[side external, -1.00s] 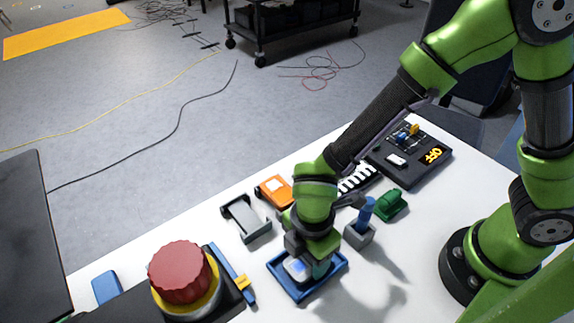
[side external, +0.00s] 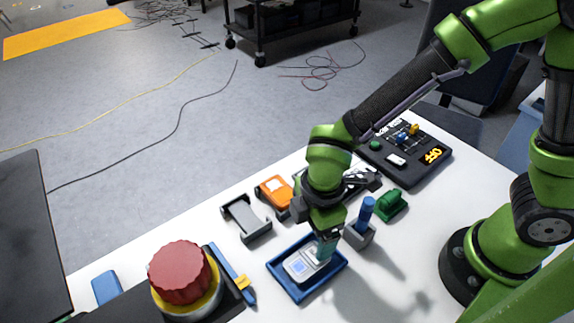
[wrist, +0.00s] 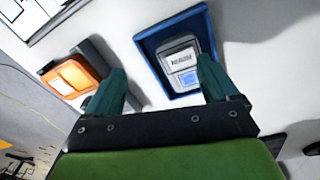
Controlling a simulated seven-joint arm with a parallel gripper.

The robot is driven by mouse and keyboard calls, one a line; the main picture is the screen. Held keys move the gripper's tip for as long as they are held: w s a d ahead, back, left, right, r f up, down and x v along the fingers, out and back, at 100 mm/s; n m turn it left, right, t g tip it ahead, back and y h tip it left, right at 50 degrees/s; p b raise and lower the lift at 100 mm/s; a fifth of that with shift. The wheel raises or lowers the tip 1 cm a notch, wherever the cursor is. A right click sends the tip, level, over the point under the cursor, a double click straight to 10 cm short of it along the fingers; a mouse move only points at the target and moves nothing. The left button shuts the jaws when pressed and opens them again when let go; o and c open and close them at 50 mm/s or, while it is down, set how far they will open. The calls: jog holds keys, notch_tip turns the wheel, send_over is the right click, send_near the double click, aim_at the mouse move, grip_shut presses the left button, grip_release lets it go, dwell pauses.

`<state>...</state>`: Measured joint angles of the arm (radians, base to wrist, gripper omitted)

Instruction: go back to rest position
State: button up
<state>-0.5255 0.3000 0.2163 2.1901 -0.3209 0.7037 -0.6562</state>
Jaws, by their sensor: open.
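My gripper (side external: 326,243) is above the right side of a blue tray (side external: 293,291) on the white table. In the wrist view my gripper (wrist: 160,85) shows two green fingers spread apart with nothing between them. A grey and white device with a bluish screen (side external: 297,267) lies in the tray. In the wrist view the device (wrist: 181,63) lies inside the tray (wrist: 150,48), beside the right finger. The fingertips partly overlap the tray in the side view, and their exact height above it is hard to tell.
A grey holder with a blue peg (side external: 364,215) stands close right of my gripper. A green part (side external: 390,206), an orange device (side external: 273,193), a grey bracket (side external: 246,218) and a black panel board (side external: 408,160) surround it. A red button (side external: 180,272) stands at front left.

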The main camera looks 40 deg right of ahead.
jog(key=s+d+r+m+t+y, duration=0.1)
jog(key=d+r+m+t, duration=0.5)
jog(key=d+r+m, duration=1.3)
jog(key=shift+s+r+t+y, duration=0.3)
jog(key=shift+s+r+y, duration=0.1)
jog(key=shift+s, duration=0.2)
